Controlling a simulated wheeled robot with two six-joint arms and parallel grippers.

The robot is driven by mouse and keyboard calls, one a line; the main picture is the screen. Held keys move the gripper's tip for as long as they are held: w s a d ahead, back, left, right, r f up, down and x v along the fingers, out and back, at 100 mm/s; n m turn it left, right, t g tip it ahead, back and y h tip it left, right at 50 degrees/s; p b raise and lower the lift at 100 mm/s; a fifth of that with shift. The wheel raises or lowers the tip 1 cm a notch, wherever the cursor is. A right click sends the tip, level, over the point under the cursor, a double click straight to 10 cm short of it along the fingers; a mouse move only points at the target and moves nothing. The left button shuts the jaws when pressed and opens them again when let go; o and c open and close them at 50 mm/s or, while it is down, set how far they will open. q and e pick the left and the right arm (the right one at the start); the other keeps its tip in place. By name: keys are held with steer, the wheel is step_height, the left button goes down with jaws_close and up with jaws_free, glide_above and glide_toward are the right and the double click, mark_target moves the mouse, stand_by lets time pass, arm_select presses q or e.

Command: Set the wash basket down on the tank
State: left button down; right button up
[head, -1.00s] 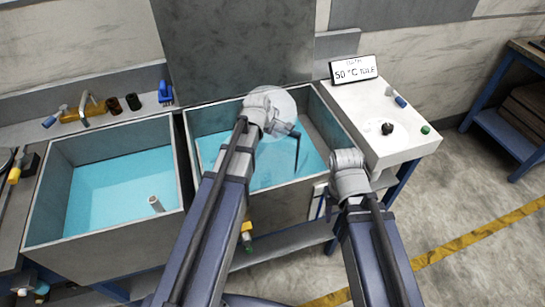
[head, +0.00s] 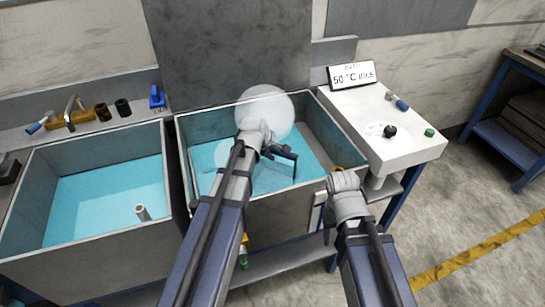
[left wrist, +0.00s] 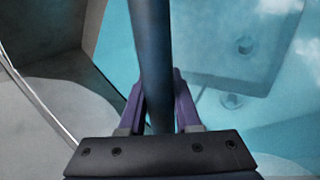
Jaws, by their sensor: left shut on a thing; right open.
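The right-hand tank (head: 283,208) is a grey open box with blue water in it. My left gripper (head: 283,150) is above its opening in the head view. In the left wrist view the left gripper (left wrist: 158,112) is shut on a dark upright bar (left wrist: 151,50), which looks like the wash basket's handle. A pale, see-through round shape (head: 266,106) lies just beyond the hand, perhaps part of the basket; the rest of the basket is not clear. My right gripper (head: 345,183) is open near the tank's front right corner, its fingers mostly hidden.
A second water-filled tank (head: 60,258) stands on the left, with a short pipe (head: 142,212) in it. A white counter (head: 395,155) with a sign reading 50 °C (head: 352,75) and a black knob (head: 390,131) is on the right. Bottles and a blue brush (head: 157,97) line the back ledge.

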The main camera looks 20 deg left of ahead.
arm_select(q)
steer(key=shift+f, duration=0.1)
steer(key=c, duration=0.6)
jaws_free()
steer(key=shift+p+v, duration=0.75)
steer(key=shift+v, duration=0.05)
steer(key=p+v, duration=0.9)
steer(key=v, duration=0.1)
steer(key=shift+s+r, duration=0.2)
steer(key=shift+r, duration=0.1)
